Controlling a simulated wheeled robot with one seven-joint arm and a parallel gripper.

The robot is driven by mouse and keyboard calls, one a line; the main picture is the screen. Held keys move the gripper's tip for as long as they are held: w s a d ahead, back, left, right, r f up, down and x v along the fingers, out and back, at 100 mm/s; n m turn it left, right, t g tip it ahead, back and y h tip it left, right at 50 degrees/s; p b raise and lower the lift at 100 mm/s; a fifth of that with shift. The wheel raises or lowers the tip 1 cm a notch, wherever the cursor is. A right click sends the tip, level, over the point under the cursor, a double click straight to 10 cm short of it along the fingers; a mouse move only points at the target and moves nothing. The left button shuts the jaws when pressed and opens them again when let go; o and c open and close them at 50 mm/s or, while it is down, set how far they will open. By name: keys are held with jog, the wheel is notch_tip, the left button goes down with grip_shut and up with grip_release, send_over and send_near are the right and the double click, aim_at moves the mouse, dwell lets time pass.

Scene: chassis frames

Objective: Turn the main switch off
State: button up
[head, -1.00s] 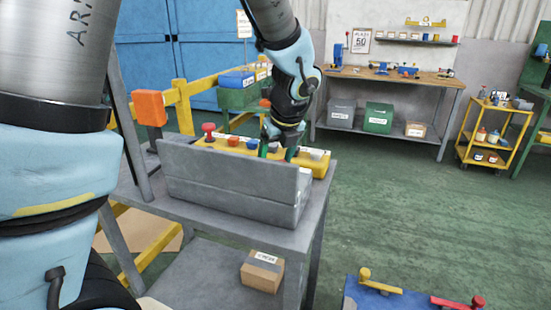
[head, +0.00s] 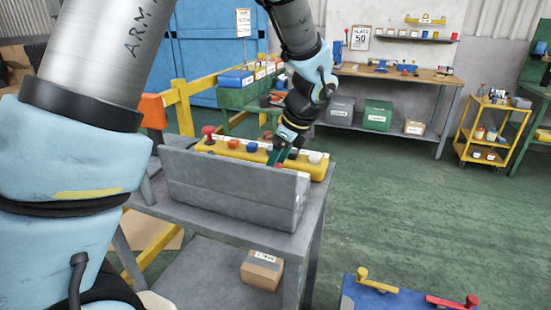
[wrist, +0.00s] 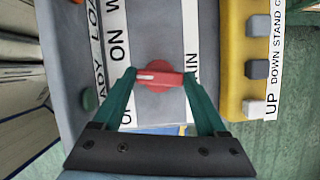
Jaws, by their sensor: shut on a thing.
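The main switch is a red rotary knob (wrist: 159,78) with a white line on its left end, on a grey panel in the wrist view. My gripper (wrist: 160,74) is shut on it, one green finger at each end of its bar. The white line points left, between the "ON" label and a partly hidden label starting with "O". Part of the word "MAIN" shows at the right. In the head view my gripper (head: 279,157) reaches down to the grey console (head: 235,195) on the table; the fingers mostly hide the knob there.
A yellow control bar (head: 318,172) with several coloured buttons lies behind the console; it also shows in the wrist view (wrist: 232,60). A red mushroom button (head: 208,131) stands at its left end. A cardboard box (head: 262,271) is on the lower shelf.

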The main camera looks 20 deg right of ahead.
jog(key=n+g+p, duration=0.1)
jog(key=n, duration=0.1)
jog(key=n+y+p, duration=0.1)
jog(key=n, duration=0.2)
jog(key=shift+w+d+r+n+g, duration=0.1)
jog(key=shift+w+n+g, duration=0.1)
jog(key=shift+n+g, duration=0.15)
jog(key=n+g+p, duration=0.1)
jog(key=n, duration=0.1)
jog(key=n+g, duration=0.1)
jog(key=n, duration=0.2)
jog(key=shift+w+y+p, duration=0.1)
jog(key=shift+y+p, duration=0.2)
jog(key=shift+p, duration=0.05)
jog(key=o, duration=1.3)
jog(key=b+v, duration=0.3)
jog(key=v, duration=0.7)
jog(key=shift+d+r, duration=0.25)
